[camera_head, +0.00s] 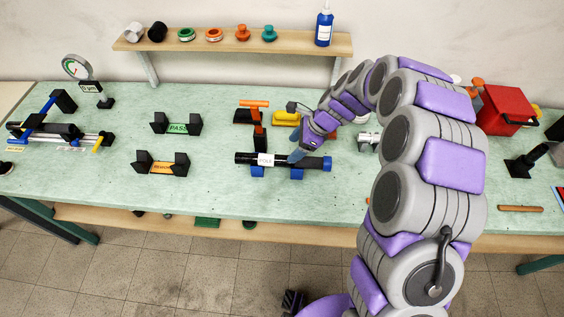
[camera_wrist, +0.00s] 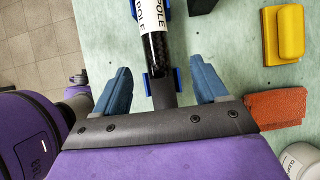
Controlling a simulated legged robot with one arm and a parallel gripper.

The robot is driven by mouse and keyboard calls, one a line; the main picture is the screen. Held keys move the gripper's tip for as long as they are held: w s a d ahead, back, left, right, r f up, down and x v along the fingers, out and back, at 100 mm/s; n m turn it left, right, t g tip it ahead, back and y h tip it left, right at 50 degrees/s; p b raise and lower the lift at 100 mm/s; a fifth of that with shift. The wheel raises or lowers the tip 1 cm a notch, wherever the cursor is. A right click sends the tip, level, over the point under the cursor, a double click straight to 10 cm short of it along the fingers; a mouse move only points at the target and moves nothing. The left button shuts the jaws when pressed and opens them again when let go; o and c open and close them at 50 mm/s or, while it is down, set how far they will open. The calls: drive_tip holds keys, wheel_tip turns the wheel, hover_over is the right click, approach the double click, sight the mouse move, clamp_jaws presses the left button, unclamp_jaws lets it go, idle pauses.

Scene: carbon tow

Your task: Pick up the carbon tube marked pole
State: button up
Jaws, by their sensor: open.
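The black carbon tube (camera_head: 282,161) bears a white label reading POLE and lies across blue supports (camera_head: 257,171) on the green bench. In the wrist view, the carbon tube (camera_wrist: 156,45) runs from the top edge down between the fingers, and its label shows at the top. In the wrist view, my gripper (camera_wrist: 162,88) is open, with one blue finger on each side of the tube and a gap on both sides. The tube's lower end there is hidden behind my gripper's body.
An orange-handled clamp (camera_head: 256,120) stands just behind the tube. A yellow block (camera_wrist: 284,36) and a red-brown pad (camera_wrist: 275,108) lie to the right in the wrist view. Black stands marked PASS (camera_head: 177,127) and orange-labelled stands (camera_head: 162,165) are left. The front bench strip is clear.

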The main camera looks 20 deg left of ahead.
sight(285, 158)
drive_tip(key=shift+x, duration=1.1)
drive_tip(key=shift+d+f, duration=0.1)
drive_tip(key=shift+s+f+b, duration=0.15)
drive_tip(key=shift+f+b, duration=0.15)
drive_tip(key=shift+b, duration=0.2)
drive_tip(key=b+x, duration=0.1)
drive_tip(key=x, duration=0.2)
drive_tip(key=shift+s+f, duration=0.15)
drive_tip(key=shift+f, duration=0.05)
drive_tip(key=shift+a+f, duration=0.25)
drive_tip(key=shift+a, duration=0.55)
drive_tip(key=shift+d+r, duration=0.15)
drive_tip(key=shift+d, duration=0.45)
drive_tip(key=c, duration=0.6)
drive_tip(key=shift+a, duration=0.2)
drive_tip(key=c, duration=0.6)
